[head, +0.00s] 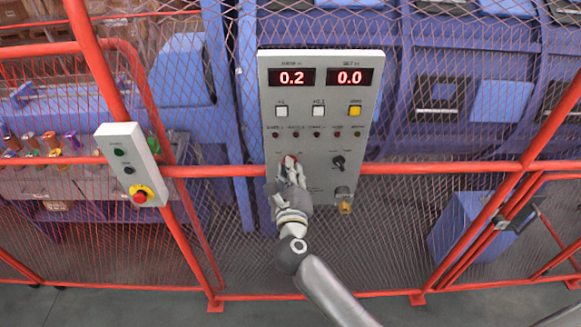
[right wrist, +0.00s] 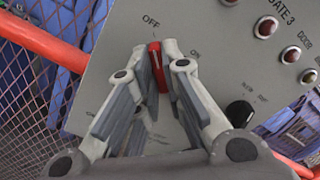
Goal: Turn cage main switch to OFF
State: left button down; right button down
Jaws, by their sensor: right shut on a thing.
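The cage main switch is a red handle (head: 289,161) on the lower left of the grey control panel (head: 318,126). My right gripper (head: 290,176) is at the panel, with its fingers around the red handle. In the right wrist view the red handle (right wrist: 155,65) stands between the two fingertips (right wrist: 159,58), and the gripper is shut on it. The handle's upper end points roughly at the OFF label (right wrist: 151,21); the ON label (right wrist: 195,53) is to its right. The fingers hide the handle's lower part. My left gripper is not in view.
The panel also has a black selector knob (head: 338,162), a brass key-like part (head: 345,207), push buttons, lamps and displays reading 0.2 and 0.0. A small box with a red emergency button (head: 139,197) hangs left. Red rails and mesh fence (head: 450,168) stand around the panel.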

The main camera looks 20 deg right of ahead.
jog(key=shift+f, duration=0.15)
jog(key=c, duration=1.6)
grip_release()
jog(key=shift+o, duration=0.3)
jog(key=v, duration=1.2)
